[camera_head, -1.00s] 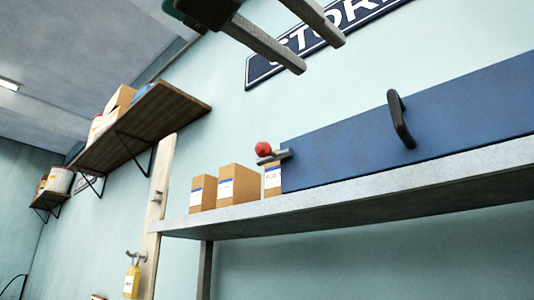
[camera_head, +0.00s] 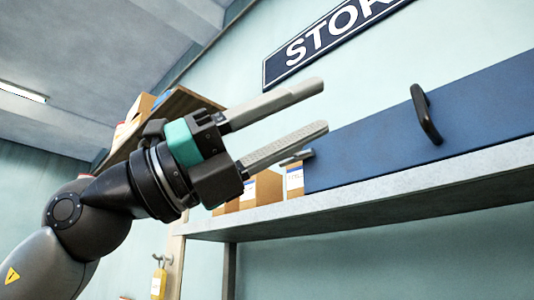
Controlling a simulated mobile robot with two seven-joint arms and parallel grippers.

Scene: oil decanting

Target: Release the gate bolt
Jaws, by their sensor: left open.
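The gate is a long blue panel (camera_head: 375,135) with a black handle (camera_head: 426,114), standing on a grey shelf. At its left end a bit of the metal bolt (camera_head: 298,157) shows. The bolt's red knob is hidden behind my left gripper. My left gripper (camera_head: 320,107) comes in from the left, open, its two fingers pointing right. Nothing is between the fingers. In the picture the lower finger lies just above and over the bolt; I cannot tell whether it touches. My right gripper is not in view.
Cardboard boxes (camera_head: 268,188) stand on the grey shelf (camera_head: 400,190) left of the gate, partly behind my gripper. A "STOR…" sign (camera_head: 330,35) hangs on the wall above. A wooden shelf (camera_head: 185,103) is behind my arm. A yellow tag (camera_head: 158,284) hangs below.

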